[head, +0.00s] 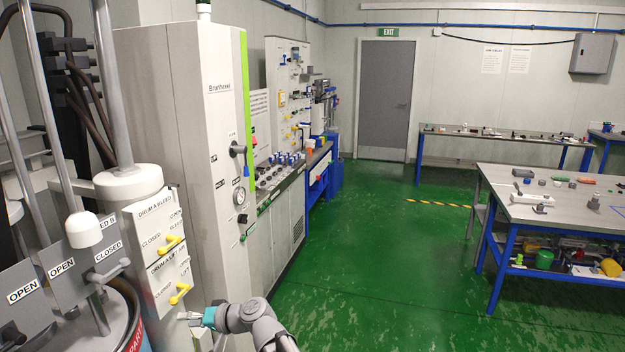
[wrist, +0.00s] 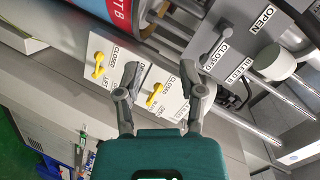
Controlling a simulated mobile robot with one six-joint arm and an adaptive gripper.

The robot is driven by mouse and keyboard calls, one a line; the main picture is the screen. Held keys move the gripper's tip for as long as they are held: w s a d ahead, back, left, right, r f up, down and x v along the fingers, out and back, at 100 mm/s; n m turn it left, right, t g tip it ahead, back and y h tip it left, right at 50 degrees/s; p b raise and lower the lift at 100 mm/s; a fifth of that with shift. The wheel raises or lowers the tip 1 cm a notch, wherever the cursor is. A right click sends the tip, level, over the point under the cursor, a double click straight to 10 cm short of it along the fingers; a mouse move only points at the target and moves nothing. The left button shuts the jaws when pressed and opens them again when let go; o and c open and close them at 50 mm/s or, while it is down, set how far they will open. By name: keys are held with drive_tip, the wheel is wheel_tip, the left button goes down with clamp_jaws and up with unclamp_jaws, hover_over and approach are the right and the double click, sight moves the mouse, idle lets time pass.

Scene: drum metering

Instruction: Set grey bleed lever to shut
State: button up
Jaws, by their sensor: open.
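The grey bleed lever (head: 108,270) is on a grey plate marked BLEED B, OPEN and CLOSED, at the left of the head view. In the wrist view the grey lever (wrist: 223,40) is at upper right, beside the CLOSED label; I cannot tell its exact setting. My gripper (head: 190,315) is low in the head view, right of and below that plate. In the wrist view my gripper (wrist: 160,78) is open and empty, its fingers spread in front of a white panel with a yellow lever (wrist: 155,95). The grey lever lies outside the fingers, apart from them.
Two yellow levers, one at DRUM A BLEED (head: 168,244) and one below (head: 180,292), are on white panels beside the grey plate. Metal rods and a white knob (head: 84,229) stand close by. A tall cabinet (head: 185,130) is behind.

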drive_tip(key=s+d+f+m+g+h, duration=0.1)
drive_tip(key=d+f+h, duration=0.3)
drive_tip(key=d, duration=1.1)
drive_tip(key=s+d+f+m+h, duration=0.1)
drive_tip(key=s+d+f+h, duration=0.2)
drive_tip(key=d, duration=1.3)
drive_tip(key=s+d+f+m+g+h, duration=0.1)
drive_tip(key=d+f+h, duration=0.5)
drive_tip(key=d, duration=0.9)
drive_tip(key=shift+s+d+f+g+h, duration=0.3)
drive_tip(key=shift+s+d+h, duration=0.1)
drive_tip(key=shift+h, duration=0.4)
drive_tip(key=shift+a, duration=0.15)
